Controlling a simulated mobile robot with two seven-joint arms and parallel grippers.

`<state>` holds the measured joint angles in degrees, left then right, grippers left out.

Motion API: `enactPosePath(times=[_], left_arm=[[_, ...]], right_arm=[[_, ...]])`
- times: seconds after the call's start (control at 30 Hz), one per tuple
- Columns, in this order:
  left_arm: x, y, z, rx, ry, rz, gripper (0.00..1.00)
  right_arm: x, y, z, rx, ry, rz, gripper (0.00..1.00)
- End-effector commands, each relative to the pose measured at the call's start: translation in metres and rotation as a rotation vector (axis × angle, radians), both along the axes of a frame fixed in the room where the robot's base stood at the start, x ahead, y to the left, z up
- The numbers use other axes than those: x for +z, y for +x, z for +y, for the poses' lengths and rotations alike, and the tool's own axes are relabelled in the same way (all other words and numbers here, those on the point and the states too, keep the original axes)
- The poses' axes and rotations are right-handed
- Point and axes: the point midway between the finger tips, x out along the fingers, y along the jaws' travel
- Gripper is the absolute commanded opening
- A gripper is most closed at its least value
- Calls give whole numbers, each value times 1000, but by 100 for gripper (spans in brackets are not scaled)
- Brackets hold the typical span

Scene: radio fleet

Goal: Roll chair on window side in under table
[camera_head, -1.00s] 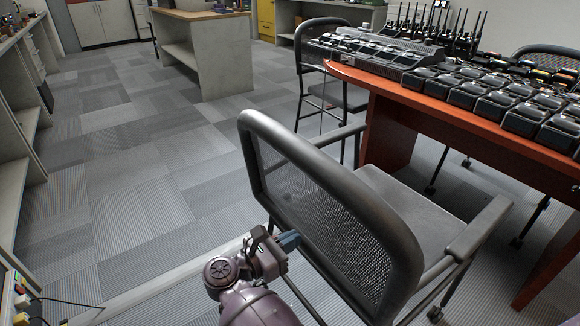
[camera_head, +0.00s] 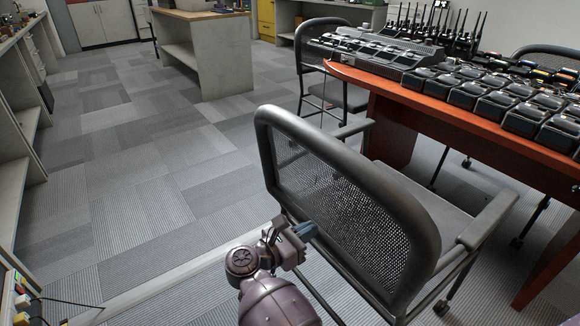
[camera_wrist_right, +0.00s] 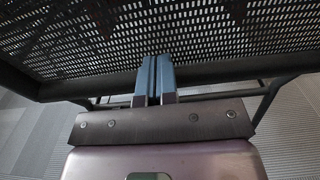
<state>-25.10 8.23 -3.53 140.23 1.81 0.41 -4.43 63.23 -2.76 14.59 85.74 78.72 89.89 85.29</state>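My right gripper (camera_head: 306,231) is at the lower part of the backrest. In the right wrist view its blue fingers (camera_wrist_right: 154,80) are pressed together, with nothing visible between them, against or just before the lower bar of the mesh back (camera_wrist_right: 210,72). My left gripper is not in view.
Rows of black radio chargers (camera_head: 500,95) cover the table. Another mesh chair (camera_head: 335,90) stands at its far left side, and a third (camera_head: 545,55) behind it. A wooden-topped counter (camera_head: 205,50) stands farther back. The carpeted floor on the left is clear; shelves line the left wall.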

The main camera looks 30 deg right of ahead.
Motion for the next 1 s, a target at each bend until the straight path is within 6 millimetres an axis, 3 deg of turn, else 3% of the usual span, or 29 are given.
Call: enactPosePath(times=[0.3, 0.77, 1.0], left_arm=[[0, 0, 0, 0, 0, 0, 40], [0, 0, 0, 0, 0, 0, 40], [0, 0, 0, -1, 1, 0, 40]], right_arm=[[0, 0, -26, -2, -2, 0, 0], [0, 1, -30, -2, -1, 1, 0], [0, 1, -48, -3, -2, 1, 0]])
